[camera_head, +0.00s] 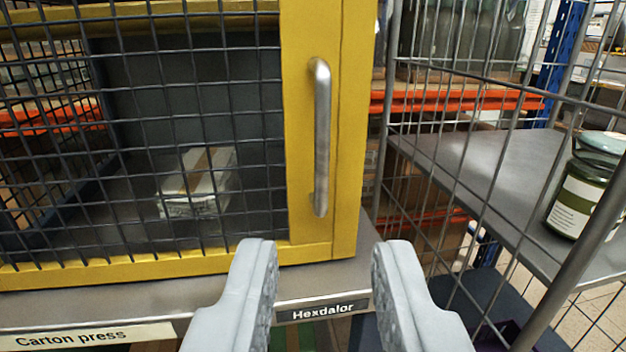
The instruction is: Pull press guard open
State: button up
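The press guard (312,237) is a yellow frame with dark wire mesh, and it looks closed. Its silver vertical bar handle (322,140) is on the yellow right upright. My gripper (322,265) is open and empty, with its two grey fingers at the bottom of the view. The fingertips show below the handle in the picture, one to each side of it, and do not touch it. Behind the mesh, a pale bundle with a brown band (198,182) lies inside the press.
A wire cage cart (470,150) stands close on the right. Its grey shelf (470,165) holds a dark jar with a pale lid (582,195). A ledge with "Carton press" (85,338) and "Hexdalor" (322,311) labels runs below the guard. Orange-beamed racks are behind.

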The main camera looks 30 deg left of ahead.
aim_at(322, 126)
jog(key=x, duration=1.7)
jog(key=shift+w, duration=0.2)
jog(key=shift+c, duration=0.5)
grip_shut()
